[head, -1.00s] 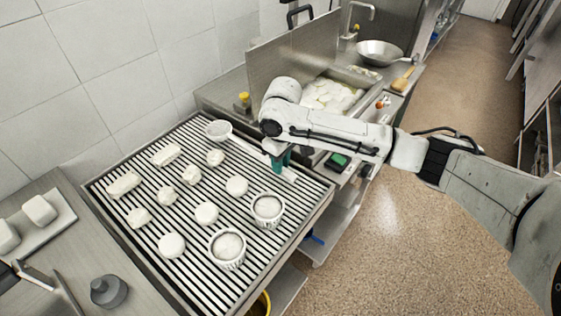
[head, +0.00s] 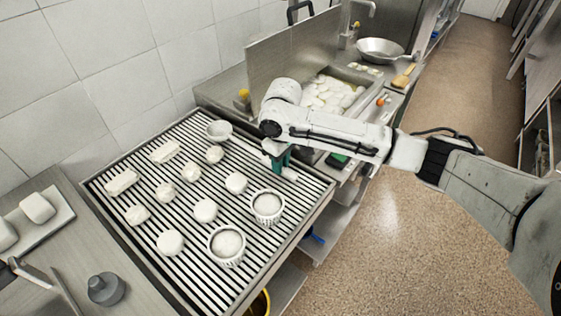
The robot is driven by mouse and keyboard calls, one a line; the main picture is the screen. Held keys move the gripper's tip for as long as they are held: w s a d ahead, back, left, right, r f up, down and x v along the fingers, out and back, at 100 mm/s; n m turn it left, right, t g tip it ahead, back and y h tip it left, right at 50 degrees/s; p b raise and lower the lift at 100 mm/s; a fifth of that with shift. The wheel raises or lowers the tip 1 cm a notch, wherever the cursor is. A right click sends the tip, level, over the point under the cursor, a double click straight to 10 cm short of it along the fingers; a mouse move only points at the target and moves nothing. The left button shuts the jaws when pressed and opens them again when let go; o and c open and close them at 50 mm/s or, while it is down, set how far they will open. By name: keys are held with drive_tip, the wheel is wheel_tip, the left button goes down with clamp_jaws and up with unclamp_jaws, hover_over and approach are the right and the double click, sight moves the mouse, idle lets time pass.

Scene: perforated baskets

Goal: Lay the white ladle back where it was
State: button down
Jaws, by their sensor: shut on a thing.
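The white ladle (head: 218,131) is over the far part of the slatted grill rack (head: 140,240), its round bowl to the left of my gripper. My gripper (head: 281,163), with teal fingers, is shut on the ladle's handle, whose white end (head: 290,174) shows just right of the fingers. The handle between bowl and fingers is hard to make out. I cannot tell whether the ladle touches the slats.
Several pale dough pieces (head: 206,210) lie on the rack. Two perforated white baskets (head: 227,258) stand near its front right edge. A fryer basin (head: 333,95) and a metal pan (head: 380,50) are behind. Bare slats lie between the pieces.

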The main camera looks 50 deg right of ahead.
drive_tip(key=shift+f, duration=0.3)
drive_tip(key=c, duration=0.9)
unclamp_jaws()
drive_tip(key=shift+c, duration=0.2)
wheel_tip(320, 180, up, 11)
drive_tip(key=shift+s, duration=0.15)
drive_tip(key=shift+s+f, duration=0.1)
drive_tip(key=shift+f, duration=0.1)
